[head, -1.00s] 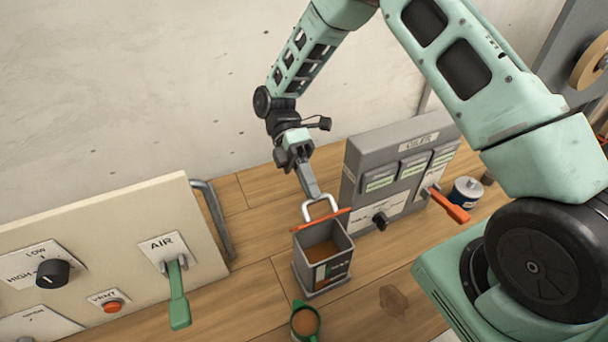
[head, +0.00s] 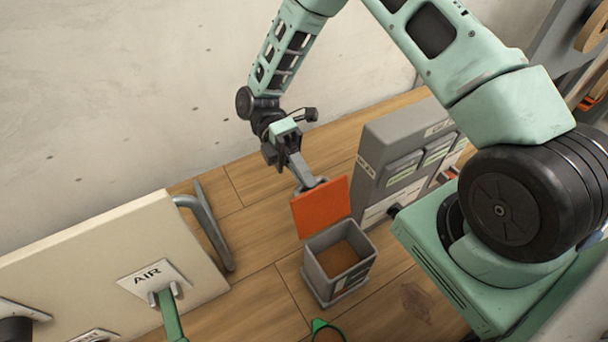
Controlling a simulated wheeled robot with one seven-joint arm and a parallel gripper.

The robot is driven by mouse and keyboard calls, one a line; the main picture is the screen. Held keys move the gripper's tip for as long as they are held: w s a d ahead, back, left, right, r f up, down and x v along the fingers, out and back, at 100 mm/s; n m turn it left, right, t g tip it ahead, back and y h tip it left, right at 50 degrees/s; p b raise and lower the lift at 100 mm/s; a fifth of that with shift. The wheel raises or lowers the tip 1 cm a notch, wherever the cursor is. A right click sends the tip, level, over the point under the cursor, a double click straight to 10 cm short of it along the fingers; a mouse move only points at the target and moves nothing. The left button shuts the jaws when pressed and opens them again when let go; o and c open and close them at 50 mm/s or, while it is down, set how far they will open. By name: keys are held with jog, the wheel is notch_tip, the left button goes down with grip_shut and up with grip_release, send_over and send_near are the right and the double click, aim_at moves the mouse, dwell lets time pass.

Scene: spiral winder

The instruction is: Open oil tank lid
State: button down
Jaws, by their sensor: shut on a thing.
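The oil tank (head: 338,262) is a grey box with brown oil inside, standing on the wooden floor. Its orange lid (head: 322,208) stands raised at the tank's far side, its flat face turned toward the camera. My gripper (head: 308,184) is at the lid's upper edge, behind the tank. It is shut on the lid's handle, which is mostly hidden behind the lid and fingers.
The grey oiler panel (head: 405,150) stands close to the right of the tank. The cream panel with the AIR lever (head: 168,310) and a grey side bar (head: 205,232) is at the left. A green cup (head: 325,330) stands in front of the tank, cut by the frame's edge.

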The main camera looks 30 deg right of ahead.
jog(key=shift+w+d+f, duration=0.1)
jog(key=shift+w+f, duration=0.05)
jog(key=shift+f, duration=0.65)
jog(key=c, duration=1.5)
grip_release()
jog(key=shift+w, duration=0.1)
jog(key=shift+o, duration=0.2)
jog(key=shift+r, duration=0.1)
jog(key=shift+r, duration=0.15)
jog(key=w+r+b, duration=0.2)
jog(key=w+b, duration=0.2)
jog(key=w, duration=0.7)
jog(key=shift+w+r+b, duration=0.25)
jog(key=shift+w+b, duration=0.1)
jog(key=shift+w, duration=0.05)
